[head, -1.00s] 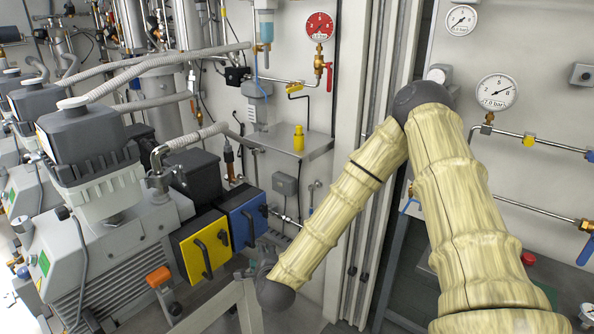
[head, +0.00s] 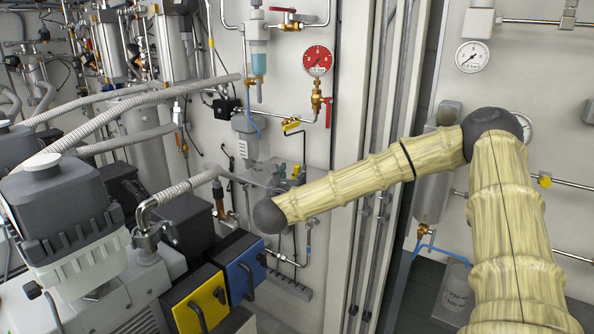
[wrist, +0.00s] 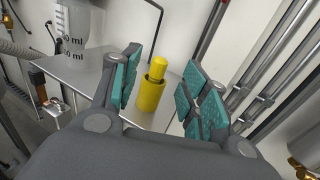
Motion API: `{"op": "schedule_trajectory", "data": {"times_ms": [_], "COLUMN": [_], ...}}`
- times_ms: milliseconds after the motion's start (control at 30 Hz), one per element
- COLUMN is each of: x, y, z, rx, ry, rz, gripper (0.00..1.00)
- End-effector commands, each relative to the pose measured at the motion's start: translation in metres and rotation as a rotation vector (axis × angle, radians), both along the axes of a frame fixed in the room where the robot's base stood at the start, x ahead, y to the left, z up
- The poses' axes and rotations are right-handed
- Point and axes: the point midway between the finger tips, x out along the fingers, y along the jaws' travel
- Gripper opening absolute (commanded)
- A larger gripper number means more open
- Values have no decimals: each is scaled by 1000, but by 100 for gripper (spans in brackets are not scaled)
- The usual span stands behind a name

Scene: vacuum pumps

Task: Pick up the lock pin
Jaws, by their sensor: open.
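The yellow lock pin (wrist: 158,67) stands upright in a yellow cylinder (wrist: 150,95) with a dark opening, on a grey metal shelf (wrist: 82,78). My gripper (wrist: 164,86) is open, its teal-padded fingers apart on the left and right of the pin in the wrist view. The pin appears between and beyond the fingers; I see no contact.
A bent black rod (wrist: 154,30) rises behind the pin. A clear graduated container (wrist: 73,28) hangs at the upper left of the wrist view. Metal rails (wrist: 262,70) run along the right. Pumps with hoses and yellow and blue boxes (head: 240,270) fill the lower left of the head view.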

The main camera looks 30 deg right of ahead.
Motion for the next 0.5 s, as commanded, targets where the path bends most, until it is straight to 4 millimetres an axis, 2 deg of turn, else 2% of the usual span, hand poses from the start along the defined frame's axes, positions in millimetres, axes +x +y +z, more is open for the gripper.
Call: {"op": "schedule_trajectory", "data": {"times_ms": [500], "x": [27], "y": [-31], "z": [2], "rx": [-3], "ry": [3], "rz": [-4], "gripper": [45]}}
